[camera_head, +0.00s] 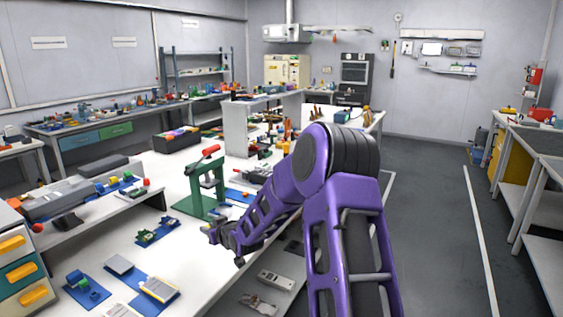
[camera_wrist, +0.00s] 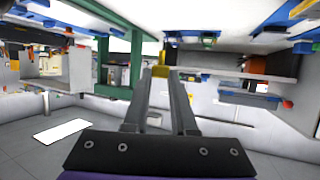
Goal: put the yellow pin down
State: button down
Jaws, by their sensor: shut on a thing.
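My gripper (camera_wrist: 166,82) shows in the wrist view with its two fingers close together. They are shut on a small yellow thing, the yellow pin (camera_wrist: 161,72), at their tips. In the head view my gripper (camera_head: 222,236) is at the end of my purple arm, over the white workbench (camera_head: 185,262), in front of the green press. The pin cannot be made out in the head view. Whether it touches anything below cannot be told.
A green press (camera_head: 207,187) with a red handle stands close behind my gripper. Blue mats with small parts, one a blue mat (camera_head: 86,290), lie to the left and front. A drawer unit (camera_head: 20,262) stands at far left.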

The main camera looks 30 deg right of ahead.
aim_at(214, 261)
jog(key=f, duration=0.6)
jog(key=w+f+b, duration=0.1)
jog(key=f, duration=0.2)
jog(key=shift+d, duration=0.1)
jog(key=shift+f+b, duration=0.2)
jog(key=shift+b, duration=0.15)
jog(key=c, duration=0.7)
grip_release()
jog(key=shift+r, duration=0.1)
jog(key=shift+r+p, duration=0.25)
jog(key=shift+p, duration=0.15)
jog(key=v, duration=1.2)
jog(key=shift+f+p, duration=0.1)
jog(key=shift+p, duration=0.25)
